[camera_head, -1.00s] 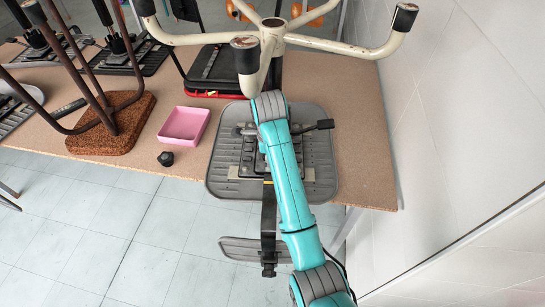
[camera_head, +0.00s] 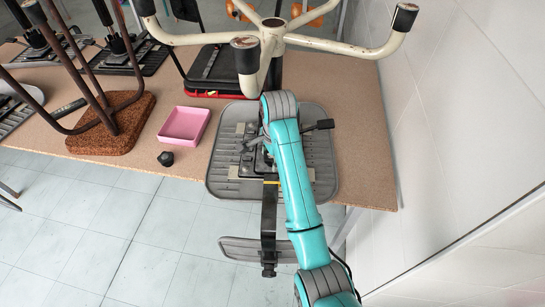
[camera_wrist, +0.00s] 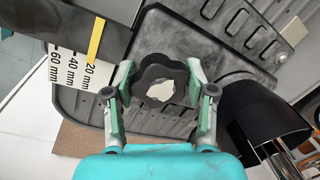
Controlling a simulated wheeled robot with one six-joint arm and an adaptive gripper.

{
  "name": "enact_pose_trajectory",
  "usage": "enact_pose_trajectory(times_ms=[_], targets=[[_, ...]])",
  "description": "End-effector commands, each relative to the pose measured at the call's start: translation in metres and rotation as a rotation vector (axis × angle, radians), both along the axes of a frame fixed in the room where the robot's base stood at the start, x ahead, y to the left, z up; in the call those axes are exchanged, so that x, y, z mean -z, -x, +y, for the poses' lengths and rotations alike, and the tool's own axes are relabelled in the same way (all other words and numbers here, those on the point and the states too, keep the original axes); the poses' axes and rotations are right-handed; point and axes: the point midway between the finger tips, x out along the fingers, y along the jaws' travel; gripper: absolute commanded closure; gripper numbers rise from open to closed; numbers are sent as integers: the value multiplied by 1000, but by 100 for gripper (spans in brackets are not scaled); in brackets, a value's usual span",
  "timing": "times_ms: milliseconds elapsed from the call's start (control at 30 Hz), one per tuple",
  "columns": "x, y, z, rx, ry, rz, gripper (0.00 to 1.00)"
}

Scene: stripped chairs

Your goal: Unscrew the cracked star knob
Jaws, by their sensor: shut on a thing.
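The star knob (camera_wrist: 152,72) is black and lobed, with a pale irregular patch on its face, in the middle of the wrist view. My gripper (camera_wrist: 161,83) has one finger on each side of it and is shut on it. The knob sits in front of the underside of a grey ribbed chair seat (camera_wrist: 225,35). In the head view that seat (camera_head: 222,178) lies upturned at the table's front edge. My arm hides the knob and the gripper there.
A pink tray (camera_head: 184,125) and a loose black knob (camera_head: 166,158) lie left of the seat. A black upright (camera_head: 269,225) with a grey backrest (camera_head: 238,250) hangs past the table edge. A cream star base (camera_head: 330,45) stands behind. A white wall is at right.

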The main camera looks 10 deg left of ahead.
Motion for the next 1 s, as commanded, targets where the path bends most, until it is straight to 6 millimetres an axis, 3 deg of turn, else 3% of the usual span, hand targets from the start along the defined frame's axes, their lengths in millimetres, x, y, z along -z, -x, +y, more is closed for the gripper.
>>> enact_pose_trajectory(times_ms=[533, 900, 933, 1000], targets=[[2, 0, -2, -601, 1, 5, 100], [1, 0, -2, -677, 1, 4, 100], [1, 0, -2, -677, 1, 4, 37], [1, 0, -2, -676, 0, 3, 20]])
